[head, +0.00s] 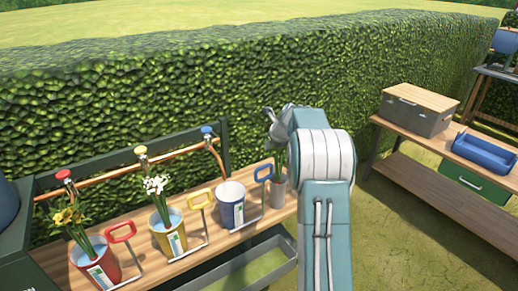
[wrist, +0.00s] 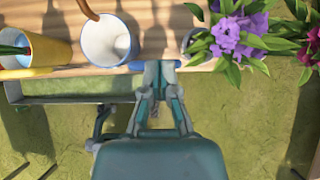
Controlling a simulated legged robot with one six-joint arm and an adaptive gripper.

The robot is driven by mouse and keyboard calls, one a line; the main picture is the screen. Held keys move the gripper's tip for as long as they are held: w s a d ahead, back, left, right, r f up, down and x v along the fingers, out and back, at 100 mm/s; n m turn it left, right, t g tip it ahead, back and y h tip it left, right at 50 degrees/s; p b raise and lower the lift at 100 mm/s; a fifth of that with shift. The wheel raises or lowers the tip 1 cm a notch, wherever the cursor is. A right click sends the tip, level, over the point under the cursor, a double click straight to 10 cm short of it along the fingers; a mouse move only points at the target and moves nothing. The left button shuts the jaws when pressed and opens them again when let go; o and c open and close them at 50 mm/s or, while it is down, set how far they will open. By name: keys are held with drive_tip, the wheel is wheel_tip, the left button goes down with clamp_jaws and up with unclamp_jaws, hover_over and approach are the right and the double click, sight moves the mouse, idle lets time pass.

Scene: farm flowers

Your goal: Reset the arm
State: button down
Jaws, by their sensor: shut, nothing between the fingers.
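My gripper (wrist: 162,68) is shut and empty in the wrist view, at the front edge of the wooden bench (wrist: 55,12). In the head view my gripper (head: 272,118) shows only in part, behind my arm, above the right end of the bench (head: 145,270). In the wrist view a white-lined bucket (wrist: 107,40) is to the left of the fingers. Purple flowers (wrist: 240,33) are to their right. A blue handle (wrist: 140,66) lies by the fingertips; I cannot tell whether they touch it.
In the head view, a red bucket (head: 103,270), a yellow bucket (head: 176,243) and a blue bucket (head: 231,214) stand on the bench under coloured taps. A second table with a grey box (head: 414,118) and a blue tray (head: 484,152) is at right. A hedge (head: 130,100) runs behind.

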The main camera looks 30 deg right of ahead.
drive_tip(key=shift+a+r, duration=0.15)
drive_tip(key=shift+a, duration=0.25)
drive_tip(key=s+a+r+n+g, duration=0.1)
drive_tip(key=s+a+r+n, duration=0.6)
drive_tip(key=s+a+n, duration=0.4)
drive_tip(key=s+a+r+n, duration=0.7)
drive_tip(key=s+a+n, duration=0.2)
drive_tip(key=a, duration=0.4)
drive_tip(key=s+a+f+n, duration=0.2)
drive_tip(key=s+a+n, duration=0.1)
drive_tip(key=s+n, duration=0.4)
drive_tip(key=s+a+f+n, duration=0.2)
drive_tip(key=s+n, duration=0.6)
drive_tip(key=s, duration=0.5)
drive_tip(key=shift+a+f+n, duration=0.15)
drive_tip(key=shift+a+n, duration=0.15)
drive_tip(key=shift+a, duration=0.35)
drive_tip(key=shift+a, duration=0.1)
